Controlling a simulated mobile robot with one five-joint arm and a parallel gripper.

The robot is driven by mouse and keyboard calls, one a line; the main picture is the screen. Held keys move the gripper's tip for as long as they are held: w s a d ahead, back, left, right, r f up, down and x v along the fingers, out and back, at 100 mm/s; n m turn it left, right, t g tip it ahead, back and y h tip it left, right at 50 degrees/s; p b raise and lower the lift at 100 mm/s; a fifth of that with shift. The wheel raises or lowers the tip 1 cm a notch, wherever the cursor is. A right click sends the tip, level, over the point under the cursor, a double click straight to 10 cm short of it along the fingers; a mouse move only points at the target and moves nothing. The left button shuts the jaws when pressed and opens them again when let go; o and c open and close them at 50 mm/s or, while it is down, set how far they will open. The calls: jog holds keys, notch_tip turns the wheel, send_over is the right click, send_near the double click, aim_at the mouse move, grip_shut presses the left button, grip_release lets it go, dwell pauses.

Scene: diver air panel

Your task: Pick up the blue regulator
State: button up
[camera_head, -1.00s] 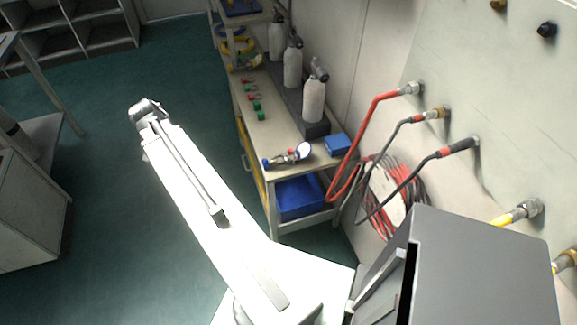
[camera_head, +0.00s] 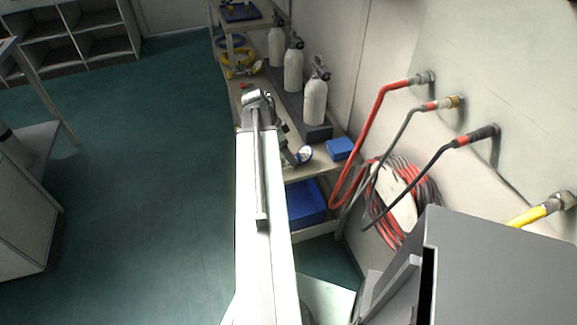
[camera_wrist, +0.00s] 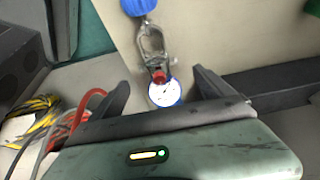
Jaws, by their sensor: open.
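The blue regulator lies on the bench top. In the wrist view the regulator (camera_wrist: 153,48) has a blue knob at the top edge, a metal body, a red part and a white-faced gauge with a blue rim. In the head view its gauge (camera_head: 304,154) shows just right of my arm, which hides the rest. My gripper (camera_wrist: 161,80) is open, with one dark finger on each side of the gauge end. Nothing is held between the fingers. Whether they touch the gauge cannot be told.
A small blue box (camera_head: 340,149) sits on the bench right of the regulator. A blue bin (camera_head: 305,203) is on the lower shelf. Red and grey hoses (camera_head: 368,125) hang from the wall panel. The floor at left is clear.

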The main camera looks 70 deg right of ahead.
jog(key=b+x, duration=0.5)
jog(key=shift+f, duration=0.25)
jog(key=shift+a+r, duration=0.1)
jog(key=shift+r, duration=0.1)
grip_shut()
